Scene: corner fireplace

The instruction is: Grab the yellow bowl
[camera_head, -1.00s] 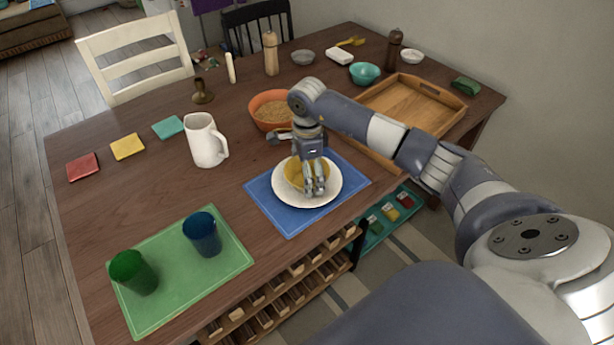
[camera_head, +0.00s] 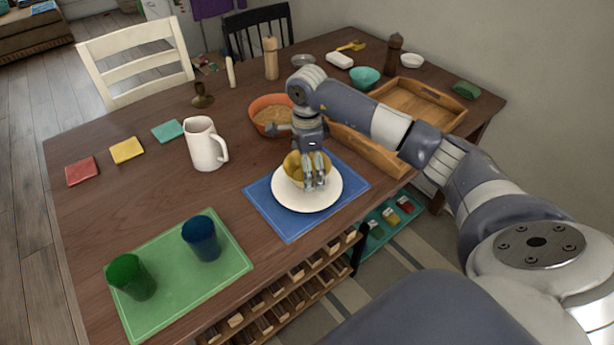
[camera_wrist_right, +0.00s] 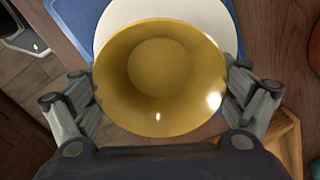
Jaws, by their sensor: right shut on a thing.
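The yellow bowl (camera_head: 296,170) is held in my right gripper (camera_head: 316,182) above the white plate (camera_head: 310,203). The plate lies on the blue placemat (camera_head: 270,208). In the right wrist view the bowl (camera_wrist_right: 160,75) fills the space between the two fingers, which press on its left and right sides. The bowl looks empty inside. The gripper hides part of the bowl in the head view. My left gripper is not in view.
A white pitcher (camera_head: 204,146) stands left of the plate. A wooden tray (camera_head: 436,100) lies at right, partly behind my right arm. Two cups, green (camera_head: 132,278) and blue (camera_head: 202,238), stand on the green mat (camera_head: 172,295).

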